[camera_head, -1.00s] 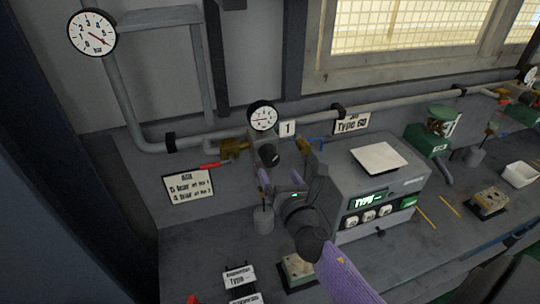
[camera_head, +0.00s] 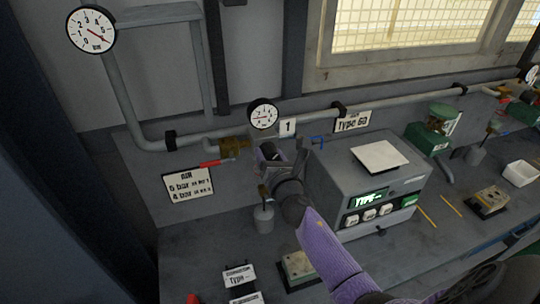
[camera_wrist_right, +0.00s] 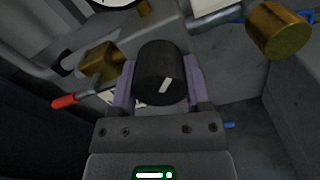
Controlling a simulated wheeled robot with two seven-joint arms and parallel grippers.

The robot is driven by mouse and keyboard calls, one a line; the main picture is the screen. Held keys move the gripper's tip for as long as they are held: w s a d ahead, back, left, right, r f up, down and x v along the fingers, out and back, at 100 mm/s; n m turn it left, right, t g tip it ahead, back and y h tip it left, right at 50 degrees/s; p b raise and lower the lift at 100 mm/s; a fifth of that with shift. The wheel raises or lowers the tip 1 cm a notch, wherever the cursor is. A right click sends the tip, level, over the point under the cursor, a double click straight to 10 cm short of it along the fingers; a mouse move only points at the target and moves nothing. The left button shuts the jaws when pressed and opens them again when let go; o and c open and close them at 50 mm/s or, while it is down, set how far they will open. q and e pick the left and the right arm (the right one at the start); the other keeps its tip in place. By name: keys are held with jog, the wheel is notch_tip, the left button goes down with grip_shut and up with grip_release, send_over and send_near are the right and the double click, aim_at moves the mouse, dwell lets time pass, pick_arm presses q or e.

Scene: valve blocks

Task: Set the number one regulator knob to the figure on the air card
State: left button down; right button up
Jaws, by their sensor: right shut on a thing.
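The black regulator knob (camera_wrist_right: 158,68) has a white pointer line slanting to lower left in the wrist view. My right gripper (camera_wrist_right: 157,88) is shut on it, one purple finger pad on each side. In the head view my right gripper (camera_head: 273,158) hides most of the knob. The number 1 plate (camera_head: 287,127) is just above right of it. The small round gauge (camera_head: 263,115) sits above the knob; its fine marks are too small to read surely. The air card (camera_head: 188,184) leans at the left, with lines for No 1 and No 2; its figures are blurred. My left gripper is out of view.
A red-handled valve (camera_head: 220,160) sits left of the knob, and a brass fitting (camera_wrist_right: 278,30) is close on the right in the wrist view. A grey box (camera_head: 370,190) with a lit display stands to the right. A larger gauge (camera_head: 91,30) hangs upper left.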

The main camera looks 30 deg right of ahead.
jog(key=c, duration=0.3)
jog(key=shift+m, duration=0.3)
